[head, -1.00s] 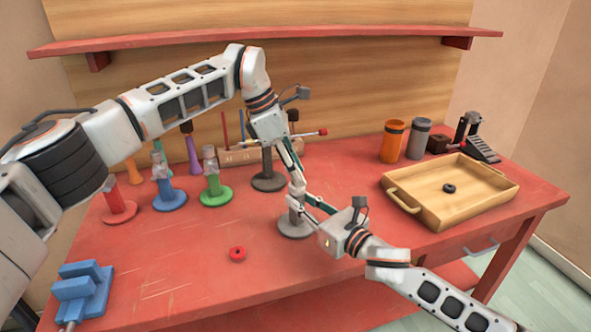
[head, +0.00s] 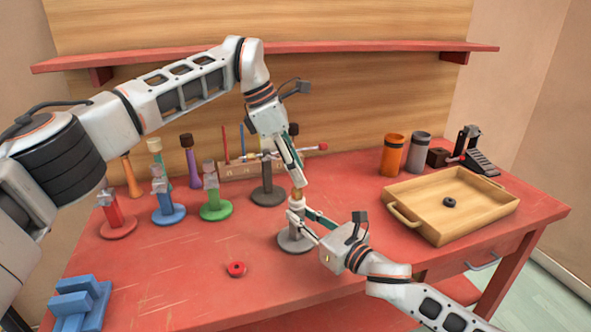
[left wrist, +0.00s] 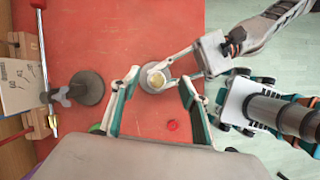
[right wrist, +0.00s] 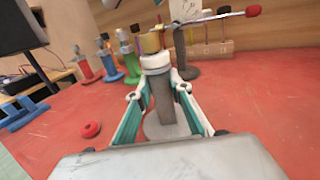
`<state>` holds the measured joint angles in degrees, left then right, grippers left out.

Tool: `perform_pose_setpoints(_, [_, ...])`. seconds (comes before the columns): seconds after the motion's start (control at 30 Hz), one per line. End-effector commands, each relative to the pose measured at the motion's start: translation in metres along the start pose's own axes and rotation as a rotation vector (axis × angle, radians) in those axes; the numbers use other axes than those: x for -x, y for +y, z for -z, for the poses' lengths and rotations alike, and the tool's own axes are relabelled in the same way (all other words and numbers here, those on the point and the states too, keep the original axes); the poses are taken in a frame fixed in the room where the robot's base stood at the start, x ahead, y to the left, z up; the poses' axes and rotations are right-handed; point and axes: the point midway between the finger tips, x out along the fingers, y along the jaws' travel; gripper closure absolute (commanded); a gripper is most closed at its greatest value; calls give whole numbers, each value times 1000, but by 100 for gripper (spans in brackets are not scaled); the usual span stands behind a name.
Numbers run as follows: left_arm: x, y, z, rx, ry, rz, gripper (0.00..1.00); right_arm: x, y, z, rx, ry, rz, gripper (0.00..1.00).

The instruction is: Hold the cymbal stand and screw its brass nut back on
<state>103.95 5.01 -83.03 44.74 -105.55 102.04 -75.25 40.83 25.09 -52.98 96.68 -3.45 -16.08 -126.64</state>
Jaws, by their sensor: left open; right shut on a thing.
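The grey cymbal stand (head: 294,239) stands upright near the table's front middle, with a white collar (right wrist: 156,62) at its top. The brass nut (head: 298,193) sits on top of the collar; it also shows in the left wrist view (left wrist: 156,79). My right gripper (head: 304,213) is shut on the stand from the front right, just below the collar, as the right wrist view (right wrist: 165,85) shows. My left gripper (head: 298,178) is open and points down just above the nut. In the left wrist view its fingers lie either side of the nut, apart from it.
A red ring (head: 236,269) lies front left. A wooden tray (head: 428,232) with a black ring (head: 449,202) is at right. Coloured stands are at left.

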Motion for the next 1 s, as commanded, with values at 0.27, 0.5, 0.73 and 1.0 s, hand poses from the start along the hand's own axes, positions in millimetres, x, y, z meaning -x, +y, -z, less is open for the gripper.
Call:
perform_pose_setpoints(0.27, [0,0,0,0,0,0,47,0,0,0,0,0,0,100])
perform_pose_setpoints(0.5, [14,1,0,0,0,-4,47,0,0,0,0,0,0,100])
perform_pose_setpoints(0.73, [58,1,0,1,-1,-5,47,0,0,0,0,0,0,100])
perform_pose_setpoints(1.0, [105,1,0,1,0,-3,47,0,0,0,0,0,0,100])
